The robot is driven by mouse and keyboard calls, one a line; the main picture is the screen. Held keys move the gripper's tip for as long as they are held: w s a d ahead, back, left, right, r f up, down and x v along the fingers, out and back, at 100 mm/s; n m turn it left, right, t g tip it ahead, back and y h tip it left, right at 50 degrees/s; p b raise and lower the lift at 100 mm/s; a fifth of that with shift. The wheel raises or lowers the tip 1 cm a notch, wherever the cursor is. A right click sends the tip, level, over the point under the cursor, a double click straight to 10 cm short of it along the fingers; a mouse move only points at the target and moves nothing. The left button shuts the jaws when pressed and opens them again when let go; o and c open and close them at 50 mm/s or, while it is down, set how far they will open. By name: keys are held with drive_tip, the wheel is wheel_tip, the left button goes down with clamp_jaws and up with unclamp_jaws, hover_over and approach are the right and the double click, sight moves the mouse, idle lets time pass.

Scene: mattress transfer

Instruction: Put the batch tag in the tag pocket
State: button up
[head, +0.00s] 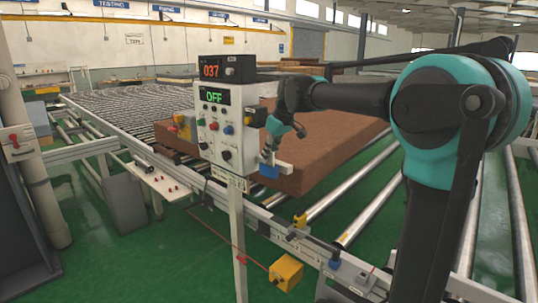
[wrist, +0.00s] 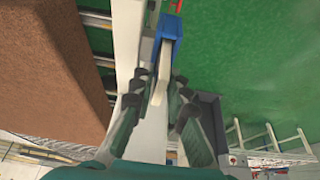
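In the wrist view a thin cream tag (wrist: 159,88) stands between the fingertips of my gripper (wrist: 162,78), its far end meeting a blue pocket (wrist: 169,27). How deep the tag sits in the pocket cannot be told. The fingers look apart, with a narrow gap at the tag's right side; the tag looks slightly slanted between them. In the head view my gripper (head: 268,156) points down just above the blue pocket (head: 268,171), and the tag cannot be made out there. A white block (head: 285,168) sits directly right of the pocket.
A control box (head: 226,125) with displays reading 037 and OFF stands on a post left of my gripper. A large brown mattress (head: 330,150) lies on the rollers behind; it fills the left of the wrist view (wrist: 50,70). A yellow box (head: 286,272) is low in front.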

drive_tip(key=shift+o, duration=1)
drive_tip(key=shift+r, duration=0.15)
drive_tip(key=v, duration=1.2)
drive_tip(key=s+d+f+m+t+h, duration=0.1)
drive_tip(key=s+d+f+m, duration=0.2)
drive_tip(key=d+f, duration=0.5)
drive_tip(key=s+d+f+m+h, duration=0.15)
drive_tip(key=s+d+f, duration=0.3)
drive_tip(key=f, duration=0.85)
drive_tip(key=s+d+f+m, duration=0.3)
drive_tip(key=s+d+f, duration=0.2)
drive_tip(key=s+f, duration=0.3)
drive_tip(key=s+d+f+m+h, duration=0.1)
drive_tip(key=s+d+f+m, duration=0.2)
drive_tip(key=s+f, duration=0.6)
drive_tip(key=shift+d+f, duration=0.9)
drive_tip(key=shift+f, duration=0.05)
drive_tip(key=shift+o, duration=0.4)
